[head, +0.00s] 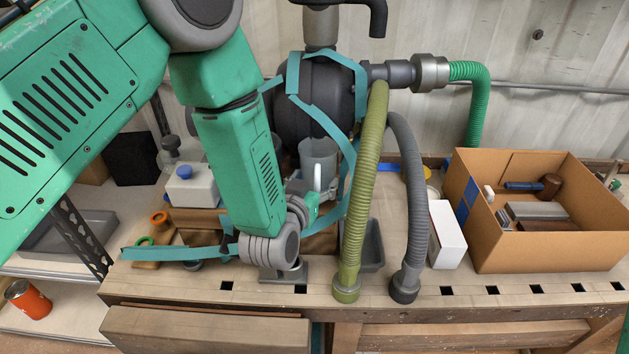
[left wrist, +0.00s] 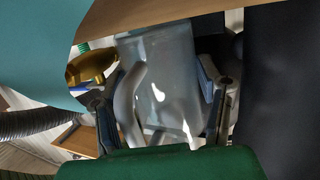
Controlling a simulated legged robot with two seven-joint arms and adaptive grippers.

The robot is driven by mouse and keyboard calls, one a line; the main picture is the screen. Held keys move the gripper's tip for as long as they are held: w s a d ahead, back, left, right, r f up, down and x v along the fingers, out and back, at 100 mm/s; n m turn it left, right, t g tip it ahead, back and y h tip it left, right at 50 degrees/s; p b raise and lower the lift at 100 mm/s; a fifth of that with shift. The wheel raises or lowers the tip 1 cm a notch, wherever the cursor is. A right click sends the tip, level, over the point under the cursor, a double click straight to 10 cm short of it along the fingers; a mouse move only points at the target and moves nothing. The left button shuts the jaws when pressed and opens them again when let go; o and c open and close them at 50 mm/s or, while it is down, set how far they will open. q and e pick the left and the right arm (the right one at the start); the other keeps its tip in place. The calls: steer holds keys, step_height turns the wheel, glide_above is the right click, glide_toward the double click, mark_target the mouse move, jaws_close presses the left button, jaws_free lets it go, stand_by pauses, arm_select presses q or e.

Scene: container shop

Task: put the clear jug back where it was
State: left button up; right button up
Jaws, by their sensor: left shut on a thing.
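The clear jug (head: 318,158) is upright in front of the dark round tank, in the middle of the head view. Its pale handle (head: 317,178) faces me. My left gripper (head: 308,202) reaches up to the jug from below and is largely hidden by my wrist. In the left wrist view the jug (left wrist: 165,75) fills the space between the two fingers of my left gripper (left wrist: 163,105), and the gripper is shut on it. Its curved handle (left wrist: 127,105) is beside the left finger. The jug's base and what is under it are hidden. My right gripper is not in view.
The dark tank (head: 325,95) stands right behind the jug, with teal straps around it. An olive hose (head: 362,190) and a grey hose (head: 415,200) hang to the right. A white box (head: 447,235) and a cardboard box (head: 545,250) stand farther right. A blue-lidded container (head: 187,188) is at left.

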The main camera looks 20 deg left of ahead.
arm_select(q)
steer(key=o, duration=1)
steer(key=shift+a, duration=0.1)
steer(key=shift+a, duration=0.1)
steer(key=shift+s, duration=0.2)
steer(key=s, duration=0.3)
steer(key=s+r, duration=0.1)
steer(key=s, duration=0.3)
steer(key=s+r+b, duration=0.1)
steer(key=s, duration=0.3)
steer(key=shift+s+r, duration=0.2)
steer(key=shift+r, duration=0.05)
